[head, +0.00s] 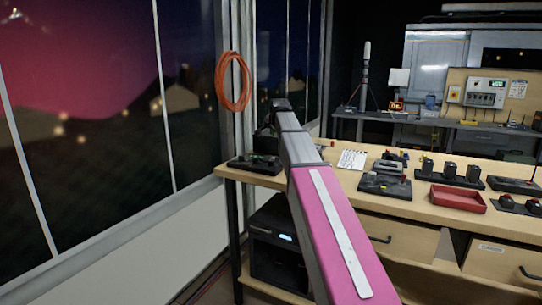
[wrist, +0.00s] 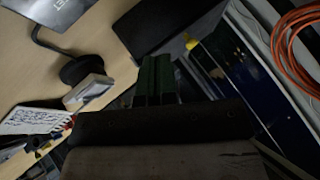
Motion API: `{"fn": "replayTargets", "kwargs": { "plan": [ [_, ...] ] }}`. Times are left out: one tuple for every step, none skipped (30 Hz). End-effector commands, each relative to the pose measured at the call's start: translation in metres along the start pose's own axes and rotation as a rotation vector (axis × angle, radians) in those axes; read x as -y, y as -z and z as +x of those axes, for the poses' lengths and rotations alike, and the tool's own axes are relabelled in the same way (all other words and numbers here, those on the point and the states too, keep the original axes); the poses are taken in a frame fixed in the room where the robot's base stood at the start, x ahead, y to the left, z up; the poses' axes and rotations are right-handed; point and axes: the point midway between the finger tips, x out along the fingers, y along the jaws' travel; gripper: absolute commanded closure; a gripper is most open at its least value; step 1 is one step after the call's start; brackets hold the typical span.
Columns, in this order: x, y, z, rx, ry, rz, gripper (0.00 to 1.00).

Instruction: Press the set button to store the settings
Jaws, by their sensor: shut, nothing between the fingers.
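I cannot pick out a button marked set in either view. A low black device (head: 255,163) with small controls lies on the left end of the wooden desk, under the end of my arm. My gripper (wrist: 156,66) shows in the wrist view as two dark green fingers, shut together and empty. A dark box-shaped thing (wrist: 152,24) is just beyond the fingertips, with a small yellow part (wrist: 190,43) beside it. I cannot tell whether the fingers touch it. In the head view, my arm hides part of the desk's left end.
The wooden desk (head: 450,205) holds a notepad (head: 352,159), a red tray (head: 458,198) and several dark devices to the right. An orange cable coil (head: 233,81) hangs by the window on the left. A panel with a display (head: 485,92) is on the far board.

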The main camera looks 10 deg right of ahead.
Motion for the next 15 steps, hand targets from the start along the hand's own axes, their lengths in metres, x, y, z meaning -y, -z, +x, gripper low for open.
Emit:
{"fn": "replayTargets", "kwargs": {
  "plan": [
    [-0.0002,-0.0002,-0.0003,0.0,0.0,0.0,1.0],
    [-0.0002,-0.0002,-0.0002,0.0,0.0,0.0,1.0],
    [-0.0001,-0.0002,-0.0002,0.0,0.0,0.0,1.0],
    [-0.0001,-0.0002,-0.0002,0.0,0.0,0.0,1.0],
    [-0.0001,-0.0001,-0.0002,0.0,0.0,0.0,1.0],
    [-0.0001,-0.0001,-0.0002,0.0,0.0,0.0,1.0],
    [-0.0001,-0.0001,-0.0001,0.0,0.0,0.0,1.0],
    [-0.0001,-0.0001,-0.0001,0.0,0.0,0.0,1.0],
    [-0.0001,-0.0001,-0.0001,0.0,0.0,0.0,1.0],
    [-0.0001,-0.0001,0.0,0.0,0.0,-0.001,1.0],
    [-0.0003,-0.0003,0.0001,0.0,0.0,-0.001,1.0],
    [-0.0006,-0.0006,0.0006,0.0,0.0,-0.001,1.0],
    [-0.0011,-0.0011,0.0011,0.0,0.0,-0.001,1.0],
    [-0.0017,-0.0017,0.0019,0.0,0.0,-0.001,1.0],
    [-0.0028,-0.0028,0.0034,0.0,0.0,-0.001,1.0]
  ]
}}
